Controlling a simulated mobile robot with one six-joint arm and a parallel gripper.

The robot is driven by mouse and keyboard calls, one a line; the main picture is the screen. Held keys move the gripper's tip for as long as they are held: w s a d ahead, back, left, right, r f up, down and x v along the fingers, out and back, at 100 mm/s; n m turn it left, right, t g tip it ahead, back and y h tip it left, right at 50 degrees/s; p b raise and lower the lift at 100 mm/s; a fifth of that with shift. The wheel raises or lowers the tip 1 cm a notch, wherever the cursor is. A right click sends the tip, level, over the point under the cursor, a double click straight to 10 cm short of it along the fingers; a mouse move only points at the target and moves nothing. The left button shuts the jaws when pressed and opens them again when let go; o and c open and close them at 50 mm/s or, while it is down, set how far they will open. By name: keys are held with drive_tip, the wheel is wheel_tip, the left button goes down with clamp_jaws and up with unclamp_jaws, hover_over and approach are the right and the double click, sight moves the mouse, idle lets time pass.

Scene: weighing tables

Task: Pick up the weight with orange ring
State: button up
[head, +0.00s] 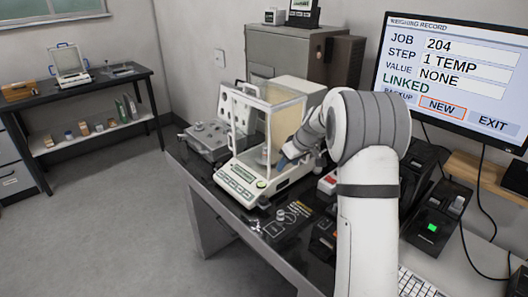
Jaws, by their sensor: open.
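I cannot make out an orange ring on any weight at this size. Small metal weights (281,214) stand on a dark mat (270,229) in front of the balance. A grey weight tray (205,146) with several small pieces lies left of the balance.
A monitor (450,75) reads job 204, step 1 TEMP, value NONE. Dark devices, one with a green display (431,227), and a keyboard (415,284) stand on the right. A grey cabinet (283,55) stands behind. A side table (75,88) is far left, with clear floor between.

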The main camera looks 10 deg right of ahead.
drive_tip(key=shift+n+t, duration=0.3)
drive_tip(key=shift+n, duration=0.1)
drive_tip(key=w+f, duration=0.1)
drive_tip(key=w, duration=0.2)
drive_tip(key=w+a+f+p, duration=0.1)
drive_tip(key=w, duration=0.2)
drive_tip(key=w+f+p, duration=0.1)
drive_tip(key=w, duration=0.3)
drive_tip(key=shift+a+f, duration=0.25)
drive_tip(key=shift+f, duration=0.05)
drive_tip(key=w+a, duration=0.1)
drive_tip(key=w+a+p, duration=0.1)
drive_tip(key=w, duration=0.1)
drive_tip(key=w+a+p, duration=0.1)
drive_tip(key=w, duration=0.1)
drive_tip(key=shift+a, duration=0.15)
drive_tip(key=shift+w+f+p, duration=0.1)
drive_tip(key=shift+f+p, duration=0.3)
drive_tip(key=shift+f, duration=0.2)
drive_tip(key=shift+c, duration=0.4)
clamp_jaws()
